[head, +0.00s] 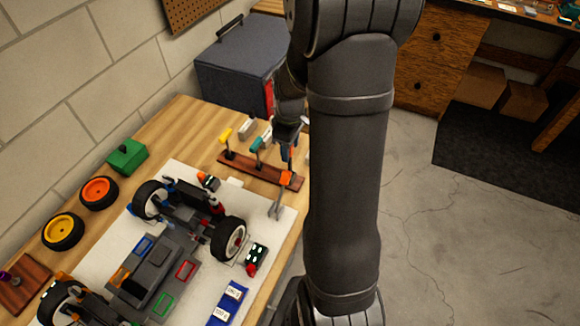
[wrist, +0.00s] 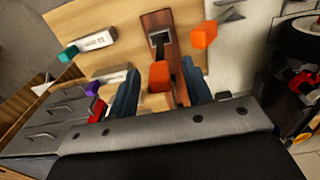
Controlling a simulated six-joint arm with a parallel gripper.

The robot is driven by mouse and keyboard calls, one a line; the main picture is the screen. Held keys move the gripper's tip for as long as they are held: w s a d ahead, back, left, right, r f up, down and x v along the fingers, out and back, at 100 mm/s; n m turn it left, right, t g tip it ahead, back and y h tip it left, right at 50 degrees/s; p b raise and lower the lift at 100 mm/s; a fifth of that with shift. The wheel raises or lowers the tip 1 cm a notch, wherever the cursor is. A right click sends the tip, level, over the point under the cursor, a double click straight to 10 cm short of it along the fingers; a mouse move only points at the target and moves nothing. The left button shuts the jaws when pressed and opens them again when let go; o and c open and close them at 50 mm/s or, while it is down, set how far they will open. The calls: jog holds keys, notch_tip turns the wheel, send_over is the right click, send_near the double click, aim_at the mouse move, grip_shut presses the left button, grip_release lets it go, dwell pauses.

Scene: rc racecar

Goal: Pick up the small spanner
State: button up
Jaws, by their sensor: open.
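A grey, fork-ended piece that looks like a spanner (head: 277,208) lies at the right edge of the white mat, near an orange block (head: 286,178). A similar grey piece (wrist: 232,13) shows at the top of the wrist view, near an orange block (wrist: 204,36). I cannot tell for certain whether this is the small spanner. My gripper (head: 287,150) is above the right part of the wooden tool rack (head: 238,166), partly hidden by my arm. In the wrist view my gripper (wrist: 158,88) is open, with another orange block (wrist: 160,77) showing between its fingers; no grip is visible.
The toy car chassis (head: 160,265) and its tyres fill much of the mat. Yellow (head: 225,135) and teal (head: 257,143) pieces stand at the rack. Labelled grey blocks (wrist: 96,41) lie beside it. A dark drawer cabinet (head: 235,70) stands behind. My arm hides the bench's right edge.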

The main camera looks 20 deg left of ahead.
jog(key=shift+c, duration=0.4)
grip_shut()
